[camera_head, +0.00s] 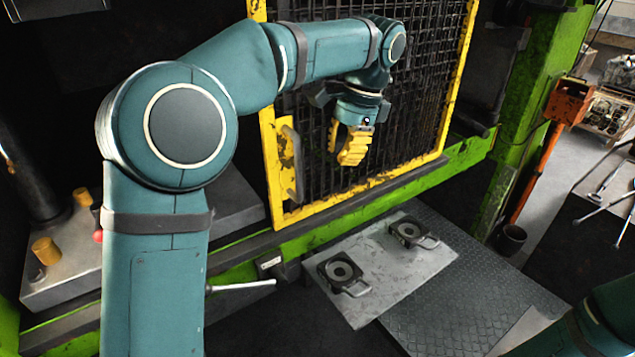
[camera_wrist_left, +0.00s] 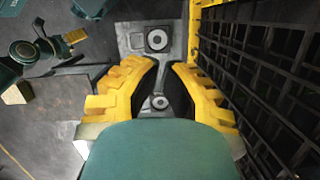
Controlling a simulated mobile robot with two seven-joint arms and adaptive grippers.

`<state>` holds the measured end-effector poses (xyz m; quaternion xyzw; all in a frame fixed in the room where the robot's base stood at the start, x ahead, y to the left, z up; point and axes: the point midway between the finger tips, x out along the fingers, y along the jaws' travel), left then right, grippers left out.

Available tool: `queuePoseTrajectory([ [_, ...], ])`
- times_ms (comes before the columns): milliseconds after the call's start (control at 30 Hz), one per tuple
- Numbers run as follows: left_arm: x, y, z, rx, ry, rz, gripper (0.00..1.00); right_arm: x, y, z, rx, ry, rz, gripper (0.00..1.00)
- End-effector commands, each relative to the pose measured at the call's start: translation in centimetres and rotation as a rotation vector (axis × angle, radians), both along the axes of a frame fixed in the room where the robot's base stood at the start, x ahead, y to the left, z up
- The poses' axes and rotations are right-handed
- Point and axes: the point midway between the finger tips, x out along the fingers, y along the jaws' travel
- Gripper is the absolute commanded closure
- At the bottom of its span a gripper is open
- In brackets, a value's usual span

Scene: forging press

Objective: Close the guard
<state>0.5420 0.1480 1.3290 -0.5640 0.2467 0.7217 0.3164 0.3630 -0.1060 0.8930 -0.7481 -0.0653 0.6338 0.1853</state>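The guard (camera_head: 271,172) is a yellow-framed black mesh panel on the green press. It stands at the right part of the press front, and the area to its left is uncovered. A grey upright handle (camera_head: 292,165) is at its lower left edge. My left gripper (camera_head: 350,152) hangs in front of the mesh, right of the handle and apart from it. In the left wrist view its fingers (camera_wrist_left: 163,75) are apart with nothing between them, and the guard's mesh (camera_wrist_left: 265,70) is at the right. My right gripper (camera_wrist_left: 75,36) shows small at upper left there; its opening is unclear.
A grey plate (camera_head: 375,270) with two dark round-holed blocks (camera_head: 342,274) sits below the guard. A light rod (camera_head: 243,286) sticks out left of it. An orange post (camera_head: 535,175) and a dark bucket (camera_head: 511,238) stand at the right. The press bed (camera_head: 60,275) is at the left.

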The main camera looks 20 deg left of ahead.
Motion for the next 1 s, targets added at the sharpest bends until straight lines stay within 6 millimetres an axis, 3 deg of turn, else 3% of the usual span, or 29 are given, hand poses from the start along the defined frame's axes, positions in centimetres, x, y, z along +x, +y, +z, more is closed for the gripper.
queuePoseTrajectory([
  [267,-1.0,1.1,-5.4,0.000,0.002,0.002,1.00,0.1,0.1,-1.4,-0.002,-0.001,-0.001,0.11],
  [533,-3.2,3.5,-4.9,0.000,0.000,0.002,1.00,0.1,0.1,-1.6,-0.003,0.000,-0.001,0.11],
  [1000,-3.6,3.9,-4.9,-0.001,0.000,0.001,1.00,0.1,0.1,-1.6,-0.003,0.000,-0.001,0.11],
])
